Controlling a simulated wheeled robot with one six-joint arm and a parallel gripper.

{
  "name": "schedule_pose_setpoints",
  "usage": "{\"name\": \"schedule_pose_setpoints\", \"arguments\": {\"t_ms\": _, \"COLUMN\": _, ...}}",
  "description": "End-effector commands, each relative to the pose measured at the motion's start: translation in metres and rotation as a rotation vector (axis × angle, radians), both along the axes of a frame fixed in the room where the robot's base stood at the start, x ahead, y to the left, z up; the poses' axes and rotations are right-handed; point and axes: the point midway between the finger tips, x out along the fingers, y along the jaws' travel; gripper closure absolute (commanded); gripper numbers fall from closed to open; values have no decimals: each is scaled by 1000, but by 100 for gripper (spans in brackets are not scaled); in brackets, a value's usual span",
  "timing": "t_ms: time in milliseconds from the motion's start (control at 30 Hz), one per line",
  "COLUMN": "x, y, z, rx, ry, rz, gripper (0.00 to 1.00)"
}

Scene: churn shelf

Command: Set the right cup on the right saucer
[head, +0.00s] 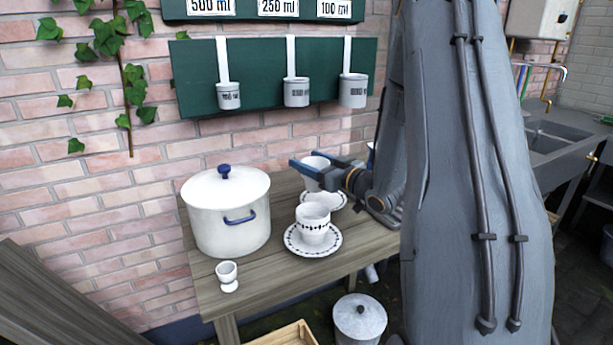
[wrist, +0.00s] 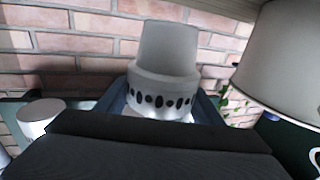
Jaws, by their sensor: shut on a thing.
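My gripper (head: 308,168) is shut on a white cup (head: 313,181) at the back of the table. In the wrist view the cup (wrist: 165,70) sits between the fingers and shows a band of dark dots. A white saucer (head: 336,199) with a patterned rim lies just below the held cup; I cannot tell whether they touch. A second cup (head: 313,228) with a dark-dotted band stands on a front saucer (head: 298,247).
A white lidded pot (head: 228,215) stands left on the wooden table (head: 265,280), with an egg cup (head: 227,275) near the front edge. Measuring cups hang from a green board (head: 265,75) behind. A lidded pot (head: 359,318) stands below. My arm hides the table's right side.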

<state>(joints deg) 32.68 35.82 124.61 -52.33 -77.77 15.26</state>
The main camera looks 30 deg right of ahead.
Motion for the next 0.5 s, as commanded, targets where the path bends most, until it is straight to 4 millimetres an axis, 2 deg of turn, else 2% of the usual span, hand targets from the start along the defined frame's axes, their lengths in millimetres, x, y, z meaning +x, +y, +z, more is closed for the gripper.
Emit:
{"name": "schedule_pose_setpoints", "arguments": {"t_ms": 233, "x": 0, "y": 2, "z": -34, "rx": 3, "ry": 3, "rz": 2, "gripper": 68}}
{"name": "schedule_pose_setpoints", "arguments": {"t_ms": 500, "x": 0, "y": 3, "z": -40, "rx": 1, "ry": 1, "rz": 3, "gripper": 68}}
